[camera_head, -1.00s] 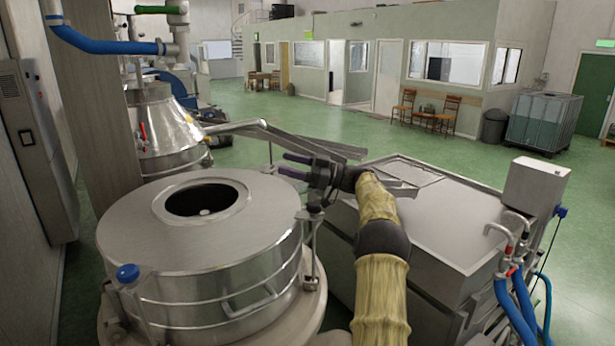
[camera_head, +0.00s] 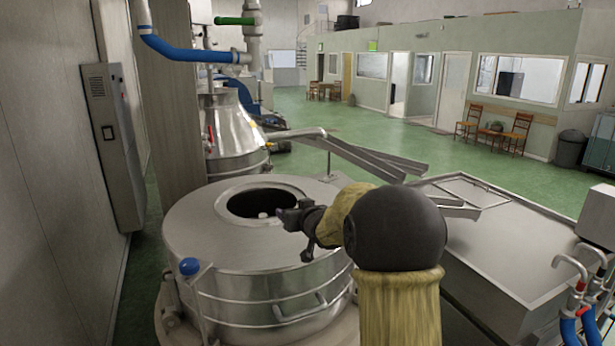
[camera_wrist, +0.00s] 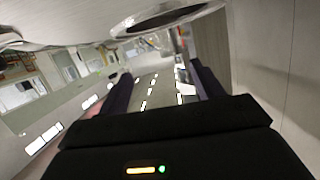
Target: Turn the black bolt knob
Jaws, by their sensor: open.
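I cannot make out a black bolt knob in either current view. The steel drum (camera_head: 200,235) has an upright bolt with a blue knob (camera_head: 189,267) at its front left. The drum's right edge is hidden behind my arm. My gripper (camera_head: 283,214) is over the drum's lid, near the right rim of its round opening, pointing left. In the wrist view its two dark fingers (camera_wrist: 160,88) stand apart with nothing between them.
A steel cone vessel (camera_head: 235,130) stands behind the drum, with a sloping metal chute (camera_head: 360,155) to its right. A flat steel tank (camera_head: 500,245) fills the right front. A wall cabinet (camera_head: 113,140) is at left. Green floor lies open behind.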

